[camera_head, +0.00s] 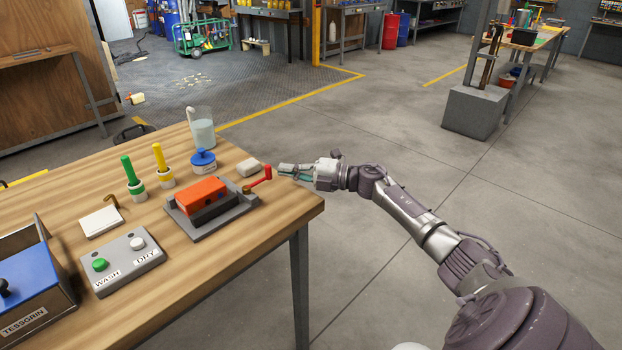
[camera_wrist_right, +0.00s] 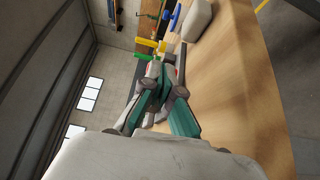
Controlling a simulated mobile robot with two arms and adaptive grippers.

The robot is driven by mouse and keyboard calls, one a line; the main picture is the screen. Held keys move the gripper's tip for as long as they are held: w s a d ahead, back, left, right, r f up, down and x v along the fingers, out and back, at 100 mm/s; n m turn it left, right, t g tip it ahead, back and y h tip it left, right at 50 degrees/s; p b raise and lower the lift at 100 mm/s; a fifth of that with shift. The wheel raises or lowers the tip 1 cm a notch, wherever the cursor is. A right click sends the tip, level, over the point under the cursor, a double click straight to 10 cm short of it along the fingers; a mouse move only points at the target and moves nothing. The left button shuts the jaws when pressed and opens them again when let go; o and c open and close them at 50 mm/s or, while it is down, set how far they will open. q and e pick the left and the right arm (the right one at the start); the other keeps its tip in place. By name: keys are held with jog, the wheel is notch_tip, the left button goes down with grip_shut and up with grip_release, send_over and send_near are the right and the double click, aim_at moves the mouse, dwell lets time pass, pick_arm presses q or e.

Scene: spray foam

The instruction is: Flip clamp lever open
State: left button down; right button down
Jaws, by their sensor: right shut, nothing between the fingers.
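The clamp is a grey fixture (camera_head: 206,222) on the wooden table, with an orange-red block (camera_head: 203,190) held in it. Its red lever (camera_head: 262,180) sticks out to the right from a brass-coloured pivot and ends in a short upturned tip. My right gripper (camera_head: 284,171) is just right of the lever tip, past the table's right edge. Its fingers are shut and hold nothing. A small gap seems to lie between fingers and lever, but contact is hard to judge. In the wrist view the teal fingers (camera_wrist_right: 164,92) point at the fixture area and largely hide the clamp. My left gripper is not in view.
A white block (camera_head: 248,167) lies behind the lever. A WASH/DRY button box (camera_head: 122,262) is at front left. The floor right of the table is clear.

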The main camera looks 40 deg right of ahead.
jog(key=v, duration=1)
jog(key=shift+s, duration=0.25)
jog(key=shift+d, duration=0.1)
